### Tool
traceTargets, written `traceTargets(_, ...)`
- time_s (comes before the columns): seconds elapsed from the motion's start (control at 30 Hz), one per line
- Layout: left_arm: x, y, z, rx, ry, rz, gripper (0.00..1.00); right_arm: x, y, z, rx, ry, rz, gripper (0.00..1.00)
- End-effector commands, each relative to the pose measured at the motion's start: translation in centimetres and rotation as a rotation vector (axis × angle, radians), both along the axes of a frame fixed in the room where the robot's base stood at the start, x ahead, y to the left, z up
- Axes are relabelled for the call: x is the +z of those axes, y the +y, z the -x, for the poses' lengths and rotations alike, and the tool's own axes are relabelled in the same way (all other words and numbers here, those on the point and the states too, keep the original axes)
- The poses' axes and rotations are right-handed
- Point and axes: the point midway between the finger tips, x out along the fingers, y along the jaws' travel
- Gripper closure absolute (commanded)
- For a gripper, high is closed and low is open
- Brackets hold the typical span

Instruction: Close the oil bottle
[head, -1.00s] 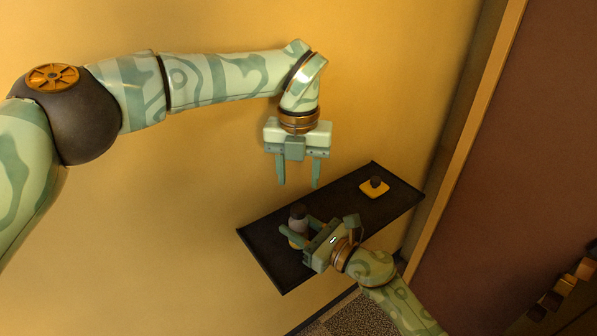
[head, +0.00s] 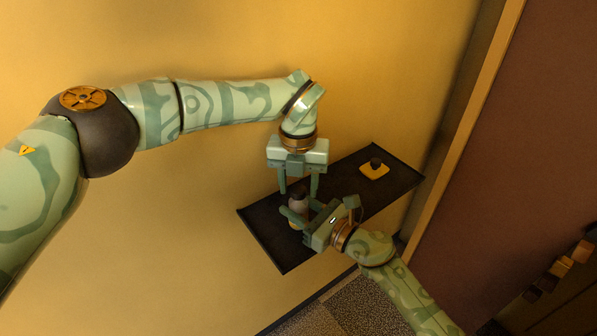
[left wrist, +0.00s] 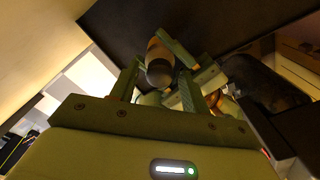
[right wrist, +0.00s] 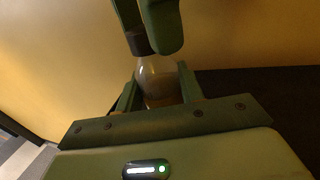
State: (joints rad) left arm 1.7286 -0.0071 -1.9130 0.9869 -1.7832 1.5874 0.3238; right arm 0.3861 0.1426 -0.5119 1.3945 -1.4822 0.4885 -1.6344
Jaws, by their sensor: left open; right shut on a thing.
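The oil bottle (head: 297,206), pale and see-through with a dark cap (head: 298,192) on top, stands on the dark shelf. My right gripper (head: 303,211) is shut on its body from the right. The right wrist view shows the bottle body (right wrist: 160,82) between these fingers and the cap (right wrist: 138,43) above. My left gripper (head: 298,188) points down over the bottle and is open. Its fingers are on either side of the cap in the right wrist view. The left wrist view shows the cap (left wrist: 159,73) from above; whether a finger touches it I cannot tell.
The narrow dark shelf (head: 262,232) juts out from the yellow wall. A yellow square piece (head: 374,171) with a small dark knob (head: 375,163) lies at its far right part. The shelf between is mostly clear.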

Motion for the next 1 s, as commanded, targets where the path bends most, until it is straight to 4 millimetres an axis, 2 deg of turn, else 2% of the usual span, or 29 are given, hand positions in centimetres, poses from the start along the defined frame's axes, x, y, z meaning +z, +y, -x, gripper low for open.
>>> traceTargets(0.27,-0.22,0.0,0.01,-0.001,0.0,0.0,0.54,-0.01,-0.01,0.0,0.0,0.0,0.0,1.0)
traceTargets(0.3,-0.22,0.0,0.01,0.0,0.0,0.0,0.56,-0.01,-0.01,0.0,0.0,0.0,0.0,1.0)
traceTargets(0.4,-0.2,0.0,0.01,-0.001,0.0,0.0,0.84,-0.01,-0.01,0.0,0.0,0.0,0.0,1.0)
traceTargets(0.47,-0.2,0.0,0.01,-0.001,0.0,0.0,0.99,-0.02,-0.01,0.0,0.0,0.0,0.0,1.0)
traceTargets(0.77,-0.19,0.01,0.0,-0.009,0.0,0.0,1.0,-0.02,-0.01,0.0,0.0,0.0,0.0,1.0)
traceTargets(0.8,-0.19,0.01,0.0,-0.009,0.0,0.0,0.7,-0.02,-0.01,0.0,0.0,0.0,0.0,1.0)
traceTargets(0.87,-0.19,0.01,0.0,-0.009,0.0,0.0,0.53,-0.02,-0.01,0.0,0.0,0.0,0.0,1.0)
traceTargets(0.9,-0.19,0.01,0.0,-0.009,0.0,0.0,0.47,-0.02,-0.01,0.0,0.0,0.0,0.0,1.0)
traceTargets(1.0,-0.19,0.01,0.0,-0.009,0.0,0.0,0.47,-0.02,-0.01,0.0,0.0,0.0,0.0,1.0)
